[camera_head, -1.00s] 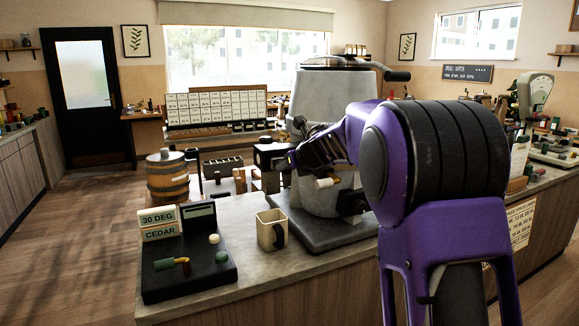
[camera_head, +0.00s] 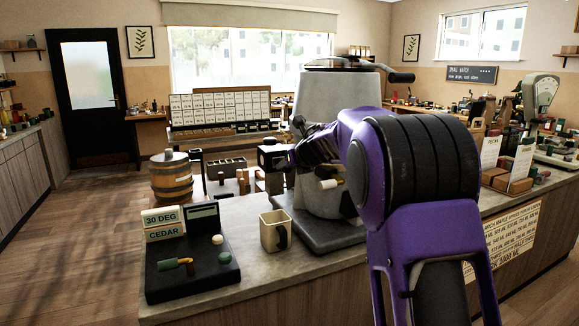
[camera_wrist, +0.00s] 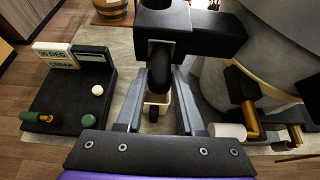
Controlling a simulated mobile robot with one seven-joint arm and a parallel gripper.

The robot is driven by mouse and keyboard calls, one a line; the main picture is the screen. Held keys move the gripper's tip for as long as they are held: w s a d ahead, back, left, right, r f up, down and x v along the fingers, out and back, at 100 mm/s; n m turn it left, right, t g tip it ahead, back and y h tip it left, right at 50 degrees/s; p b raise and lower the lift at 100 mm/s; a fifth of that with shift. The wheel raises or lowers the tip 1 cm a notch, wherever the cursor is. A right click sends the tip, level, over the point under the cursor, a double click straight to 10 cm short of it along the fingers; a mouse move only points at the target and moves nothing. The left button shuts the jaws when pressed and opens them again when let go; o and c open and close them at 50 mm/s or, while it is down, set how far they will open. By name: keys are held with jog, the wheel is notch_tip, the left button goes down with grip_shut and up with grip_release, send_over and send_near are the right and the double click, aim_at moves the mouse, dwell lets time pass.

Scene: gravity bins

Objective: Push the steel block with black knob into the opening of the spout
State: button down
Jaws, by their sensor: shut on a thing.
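The spout (camera_wrist: 205,35) is a dark boxy piece on the front of the big grey drum (camera_head: 325,115), and it also shows in the head view (camera_head: 271,155). My gripper (camera_wrist: 161,75) is at the front of the spout, shut on the rounded black knob (camera_wrist: 160,66). The fingers lie on either side of the knob. The steel block itself is mostly hidden behind the knob at the spout's front face; I cannot tell how deep it sits. In the head view my gripper (camera_head: 298,155) is small and partly covered by my purple arm.
A beige mug (camera_head: 269,231) stands on the counter below the spout. Left of it is a black tray (camera_head: 180,270) with 30 DEG and CEDAR signs and small knobs. A handle with a pale grip (camera_wrist: 228,130) juts from the drum at right. A barrel (camera_head: 171,180) stands behind.

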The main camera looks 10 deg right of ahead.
jog(key=shift+w+a, duration=0.1)
jog(key=shift+c, duration=2.2)
grip_release()
jog(key=v, duration=1.7)
jog(key=shift+s+r, duration=0.15)
jog(key=shift+s, duration=0.05)
